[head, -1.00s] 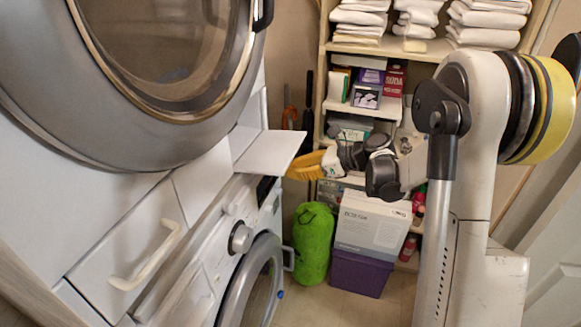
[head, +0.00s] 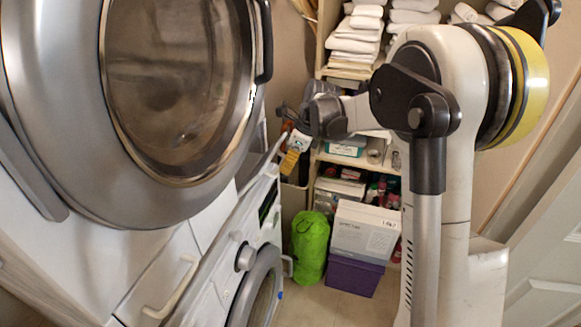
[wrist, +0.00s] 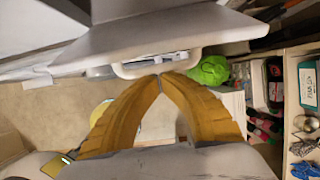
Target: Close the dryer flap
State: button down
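The white dryer flap (head: 263,164) shows in the head view as a thin slanted panel under the round dryer door (head: 180,80). It is tilted up and still stands out from the machine front. In the wrist view the flap (wrist: 160,38) is a broad pale panel across the top. My gripper (head: 288,164) has yellow-orange fingers and is at the flap's outer side. In the wrist view its fingertips (wrist: 160,80) meet, with nothing seen between them, just below the flap's edge. I cannot tell whether they touch it.
A washer (head: 240,262) stands below the flap. Shelves with towels (head: 352,38) are behind. Some floor is clear in front.

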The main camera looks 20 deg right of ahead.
jog(key=shift+w+a+r+p, duration=0.35)
jog(key=shift+a+r+p, duration=0.15)
jog(key=shift+r, duration=0.25)
jog(key=s+d+f+b, duration=0.2)
jog(key=d, duration=0.1)
jog(key=p+v, duration=0.2)
jog(key=v, duration=0.7)
jog(key=shift+a+r, duration=0.2)
jog(key=shift+r, duration=0.2)
